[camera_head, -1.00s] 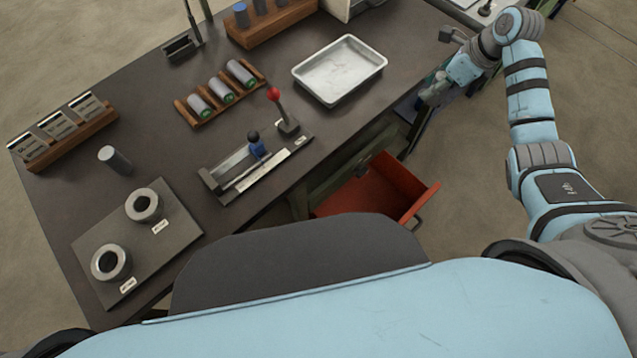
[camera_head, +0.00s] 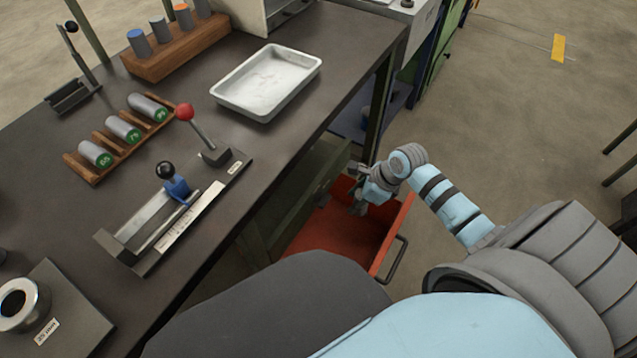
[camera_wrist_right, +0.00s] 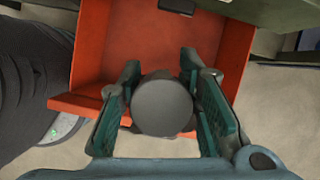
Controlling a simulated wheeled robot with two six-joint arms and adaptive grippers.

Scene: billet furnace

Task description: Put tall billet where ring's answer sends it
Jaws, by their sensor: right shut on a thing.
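My right gripper (camera_head: 358,205) is over the open red drawer (camera_head: 385,262) below the table's front edge. In the right wrist view my right gripper (camera_wrist_right: 163,105) is shut on a grey round-ended billet (camera_wrist_right: 162,107), seen end-on, so its height cannot be judged. The red drawer (camera_wrist_right: 92,45) lies below and beyond it there; the billet appears held, not resting on the drawer floor. A steel ring (camera_head: 20,304) sits on a dark plate (camera_head: 65,310) at the left edge, with a label too small to read surely. My left gripper is not in view.
On the table are an empty metal tray (camera_head: 235,95), a lever fixture (camera_head: 150,232) with red and black knobs, a wooden rack (camera_head: 82,170) of green-ended cylinders, and a wooden block (camera_head: 165,65) of coloured-top cylinders. The drawer handle (camera_head: 398,258) projects at the front.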

